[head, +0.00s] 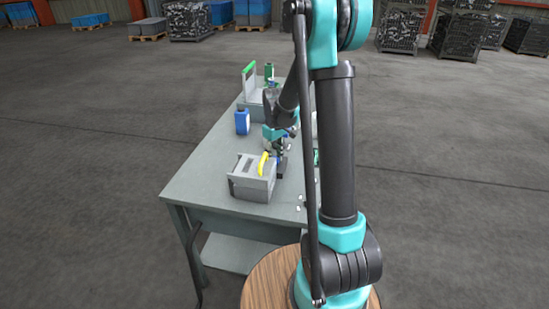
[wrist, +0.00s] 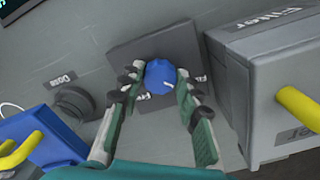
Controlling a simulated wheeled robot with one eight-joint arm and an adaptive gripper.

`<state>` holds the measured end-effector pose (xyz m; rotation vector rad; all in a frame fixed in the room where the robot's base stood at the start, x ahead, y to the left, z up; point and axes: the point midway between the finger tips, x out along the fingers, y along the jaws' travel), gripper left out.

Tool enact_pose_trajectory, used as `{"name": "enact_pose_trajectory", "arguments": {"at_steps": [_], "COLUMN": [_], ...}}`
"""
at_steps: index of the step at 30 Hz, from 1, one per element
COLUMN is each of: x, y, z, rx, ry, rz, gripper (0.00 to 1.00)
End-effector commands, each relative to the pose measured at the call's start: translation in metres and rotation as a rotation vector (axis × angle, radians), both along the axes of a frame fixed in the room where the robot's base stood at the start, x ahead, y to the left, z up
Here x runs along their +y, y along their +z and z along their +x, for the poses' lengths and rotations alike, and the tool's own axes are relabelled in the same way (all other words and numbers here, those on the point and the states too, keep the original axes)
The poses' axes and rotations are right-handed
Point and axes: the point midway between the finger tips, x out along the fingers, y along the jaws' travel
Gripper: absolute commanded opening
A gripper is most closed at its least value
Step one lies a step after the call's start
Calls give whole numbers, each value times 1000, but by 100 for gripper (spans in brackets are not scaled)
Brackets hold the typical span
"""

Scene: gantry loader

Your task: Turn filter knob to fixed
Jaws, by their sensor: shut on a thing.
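The blue knob (wrist: 160,76) sits on a dark square plate (wrist: 125,50) in the wrist view. My gripper (wrist: 160,84) has one finger on each side of the knob and is shut on it. White labels at the plate's lower edge and right side are partly covered by the fingers, so I cannot read them fully. The direction the knob points is not clear. In the head view my gripper (head: 281,148) is low over the table behind the grey box, and the knob is hidden by my arm.
A grey box (wrist: 235,85) marked "Filter" with a yellow handle stands close right of the plate. A dark round knob (wrist: 74,102) labelled "Dose" is at left. A blue box (wrist: 45,142) with a yellow handle is lower left. The table (head: 200,183) is clear at its left front.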

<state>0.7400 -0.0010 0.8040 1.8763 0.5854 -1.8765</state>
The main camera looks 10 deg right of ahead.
Motion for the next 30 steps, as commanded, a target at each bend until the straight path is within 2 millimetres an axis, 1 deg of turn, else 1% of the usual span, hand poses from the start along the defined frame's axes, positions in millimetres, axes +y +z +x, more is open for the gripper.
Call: {"name": "enact_pose_trajectory", "arguments": {"at_steps": [4, 5, 9, 10, 18, 22, 26, 30], "x": [0, 0, 0, 0, 0, 0, 0, 0], "y": [0, 0, 0, 0, 0, 8, 27, 55], "z": [0, 0, 0, 0, 0, 0, -1, 0], "rx": [-1, -1, 0, 0, 0, 0, 0, 0], "ry": [0, 0, 0, 0, -1, -1, -1, -1], "rz": [-1, -1, 0, 0, 0, 0, 0, 0], "gripper": [5, 35, 52, 55, 55, 55, 55, 55]}}
